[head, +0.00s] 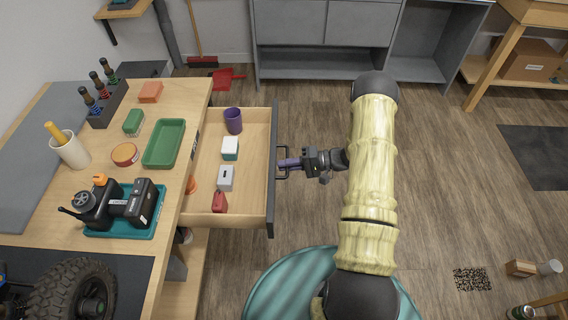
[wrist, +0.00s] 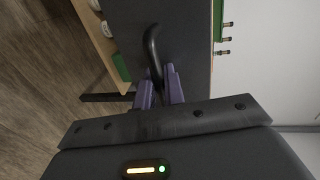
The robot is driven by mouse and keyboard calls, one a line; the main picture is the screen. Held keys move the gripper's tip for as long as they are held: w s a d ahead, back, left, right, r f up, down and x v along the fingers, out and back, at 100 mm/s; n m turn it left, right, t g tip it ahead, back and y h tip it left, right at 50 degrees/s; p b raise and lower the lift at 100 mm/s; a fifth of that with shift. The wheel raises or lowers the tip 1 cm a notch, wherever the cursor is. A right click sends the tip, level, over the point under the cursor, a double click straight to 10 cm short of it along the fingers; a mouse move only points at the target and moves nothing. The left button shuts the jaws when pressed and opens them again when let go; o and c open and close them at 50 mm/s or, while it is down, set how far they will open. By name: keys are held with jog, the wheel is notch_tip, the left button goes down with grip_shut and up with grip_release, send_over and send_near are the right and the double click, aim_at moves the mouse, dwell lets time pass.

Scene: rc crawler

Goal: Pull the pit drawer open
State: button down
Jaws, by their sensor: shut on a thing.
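The pit drawer (head: 262,142) is pulled out from the right side of the wooden bench in the head view. Its dark front (head: 271,210) faces right and carries a dark bar handle (head: 283,148). My gripper (head: 285,164) is at the handle with its purple fingers. In the wrist view, my gripper (wrist: 159,88) has its two fingers on either side of the handle (wrist: 152,45), shut on it.
A grey cabinet (head: 320,65) stands at the back.

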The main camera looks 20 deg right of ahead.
jog(key=shift+d+f, duration=0.1)
jog(key=shift+d, duration=0.1)
jog(key=c, duration=1.9)
grip_release()
jog(key=shift+a, duration=0.2)
jog(key=shift+s, duration=0.1)
jog(key=v, duration=1.7)
jog(key=shift+d, duration=0.25)
